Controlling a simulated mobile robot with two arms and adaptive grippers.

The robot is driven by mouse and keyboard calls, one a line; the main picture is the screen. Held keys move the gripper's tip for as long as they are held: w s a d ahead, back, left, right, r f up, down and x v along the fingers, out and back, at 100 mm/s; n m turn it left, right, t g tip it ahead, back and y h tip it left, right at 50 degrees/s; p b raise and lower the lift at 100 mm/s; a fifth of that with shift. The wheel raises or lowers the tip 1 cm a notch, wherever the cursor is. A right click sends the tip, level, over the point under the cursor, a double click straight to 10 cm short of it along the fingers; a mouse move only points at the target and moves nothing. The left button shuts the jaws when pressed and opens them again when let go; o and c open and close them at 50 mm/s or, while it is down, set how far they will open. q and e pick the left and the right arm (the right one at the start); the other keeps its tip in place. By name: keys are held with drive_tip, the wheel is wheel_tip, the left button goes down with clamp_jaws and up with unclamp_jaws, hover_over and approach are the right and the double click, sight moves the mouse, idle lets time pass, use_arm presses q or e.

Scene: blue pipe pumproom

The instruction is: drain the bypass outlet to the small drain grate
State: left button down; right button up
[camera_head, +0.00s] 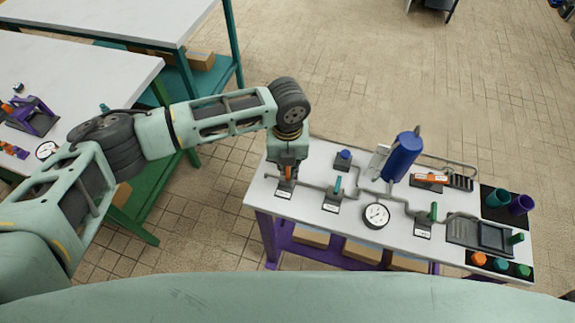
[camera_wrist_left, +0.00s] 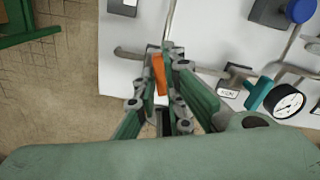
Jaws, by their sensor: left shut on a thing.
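My left gripper (camera_head: 288,177) reaches down over the left end of the white pipe bench and is shut on an orange valve handle (camera_wrist_left: 160,76). In the left wrist view, the fingers (camera_wrist_left: 170,52) close around the handle on the grey pipe, partly hiding the valve body. A smaller dark slatted grate (camera_head: 461,182) lies at the back right of the bench, beside an orange-topped block (camera_head: 430,178). A larger grey grate (camera_head: 466,231) lies at the front right. The labels are too small to read, so I cannot tell which outlet is the bypass. My right gripper is out of view.
Teal-handled (camera_head: 337,186) and green-handled (camera_head: 433,212) valves, a blue knob (camera_head: 345,155), a gauge (camera_head: 376,215) and a tall blue cylinder (camera_head: 402,158) stand along the pipes. Cups and coloured caps sit at the right end.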

sight(288, 170)
use_arm(q)
drive_tip(key=shift+r+m, duration=0.1)
drive_tip(key=shift+m, duration=1.8)
drive_tip(key=c, duration=1.8)
unclamp_jaws()
drive_tip(key=shift+c, duration=0.2)
wheel_tip(288, 170, up, 12)
